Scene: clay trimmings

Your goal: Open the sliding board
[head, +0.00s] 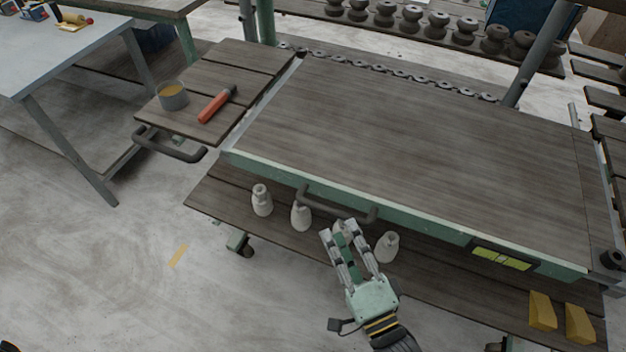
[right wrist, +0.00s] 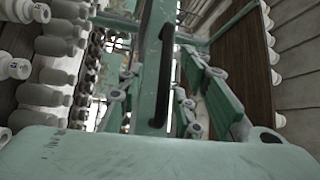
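The sliding board (head: 420,130) is a wide grey-brown plank top with a pale green front edge. A dark bar handle (head: 318,198) is fixed to that edge. My right gripper (head: 338,228) is open just in front of the handle, its fingers pointing at it. In the right wrist view the handle (right wrist: 157,60) runs upright between the two spread fingers. I cannot tell whether they touch it.
White bottles (head: 262,200) and yellow blocks (head: 542,310) stand on the lower shelf (head: 450,285). A side board (head: 225,75) with its own handle (head: 170,146) holds a cup (head: 172,96) and a red-handled tool (head: 214,106). The floor at left is clear.

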